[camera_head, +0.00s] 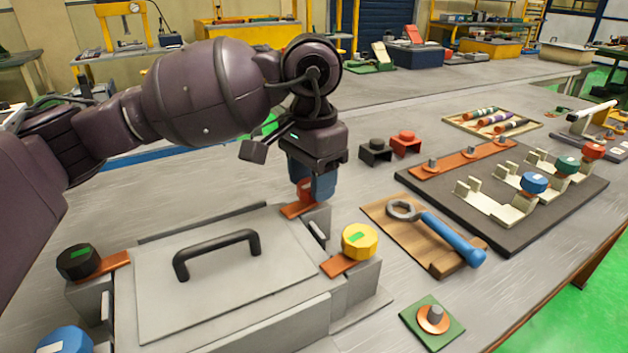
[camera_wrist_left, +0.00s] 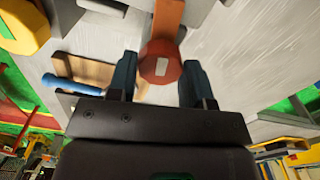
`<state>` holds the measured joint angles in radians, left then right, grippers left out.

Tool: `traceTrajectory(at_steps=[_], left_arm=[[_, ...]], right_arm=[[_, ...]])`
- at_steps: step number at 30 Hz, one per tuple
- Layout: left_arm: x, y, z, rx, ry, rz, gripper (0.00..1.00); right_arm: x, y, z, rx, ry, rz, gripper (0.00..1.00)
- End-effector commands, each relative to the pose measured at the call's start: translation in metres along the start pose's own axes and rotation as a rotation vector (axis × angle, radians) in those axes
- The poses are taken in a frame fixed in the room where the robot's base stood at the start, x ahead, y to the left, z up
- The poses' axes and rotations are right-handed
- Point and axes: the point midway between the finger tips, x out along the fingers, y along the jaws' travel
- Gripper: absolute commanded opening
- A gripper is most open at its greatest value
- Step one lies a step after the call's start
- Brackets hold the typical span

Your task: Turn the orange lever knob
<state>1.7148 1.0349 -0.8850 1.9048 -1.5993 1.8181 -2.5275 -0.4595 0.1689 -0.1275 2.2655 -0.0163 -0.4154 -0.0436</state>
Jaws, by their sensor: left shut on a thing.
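The orange lever knob (camera_wrist_left: 160,66) is a red-orange faceted knob with a pale mark on top, on an orange lever (camera_wrist_left: 168,20). In the head view the lever (camera_head: 293,212) sits at the far right corner of the grey box, and the knob is mostly hidden by my fingers. My left gripper (camera_head: 313,182) points down over it, with its blue fingers on either side of the knob, also in the left wrist view (camera_wrist_left: 159,82). It is shut on the knob. My right gripper is not in view.
The grey box has a lid with a black handle (camera_head: 216,250). Other corners carry a yellow knob (camera_head: 359,241), a black knob (camera_head: 78,261) and a blue knob (camera_head: 64,341). A wrench (camera_head: 440,232) lies on a wooden block to the right. Black and red blocks (camera_head: 405,143) stand just beyond.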

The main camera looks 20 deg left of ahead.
Motion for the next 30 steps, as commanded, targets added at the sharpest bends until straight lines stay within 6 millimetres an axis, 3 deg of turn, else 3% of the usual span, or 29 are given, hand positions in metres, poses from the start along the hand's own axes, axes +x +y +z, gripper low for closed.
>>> traceTrajectory(at_steps=[21, 22, 27, 30], left_arm=[[-0.0082, -0.0017, -0.0004, 0.076, 0.012, -0.007, 0.22], [-0.0082, -0.0018, -0.0004, 0.076, 0.012, -0.007, 0.48], [-0.0058, -0.0012, -0.0002, 0.077, 0.008, -0.005, 0.71], [-0.0039, -0.0008, -0.0002, 0.077, 0.005, -0.004, 0.71]], right_arm=[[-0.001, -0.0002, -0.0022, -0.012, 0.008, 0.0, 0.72], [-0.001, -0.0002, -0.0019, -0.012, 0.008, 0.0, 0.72], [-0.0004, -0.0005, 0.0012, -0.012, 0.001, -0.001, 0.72], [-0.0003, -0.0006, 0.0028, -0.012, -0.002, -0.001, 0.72]])
